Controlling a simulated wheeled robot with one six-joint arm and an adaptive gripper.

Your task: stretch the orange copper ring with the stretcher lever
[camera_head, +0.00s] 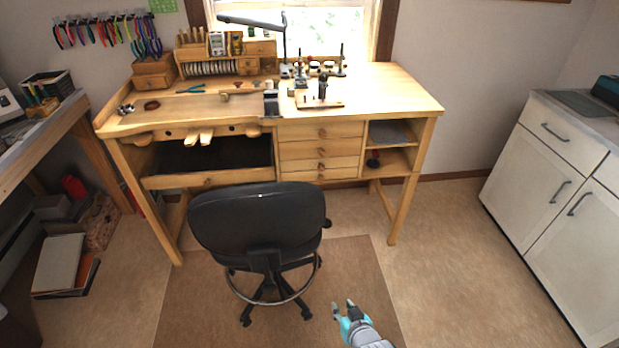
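A wooden workbench (390,95) stands against the back wall under the window. A small dark upright tool on a wooden base (322,103) stands on its top right of centre; it may be the ring stretcher, but its lever is too small to make out. A small brown-orange round thing (152,105) lies on the bench's left part; I cannot tell whether it is the copper ring. My gripper (343,304) is low at the bottom of the view, over the floor mat and far in front of the bench. Its two fingertips are apart with nothing between them.
A black swivel chair (258,222) stands in front of the bench, left of my gripper. White cabinets (545,165) stand at the right, and another wooden table (62,135) at the left. The floor (450,235) between bench and cabinets is clear.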

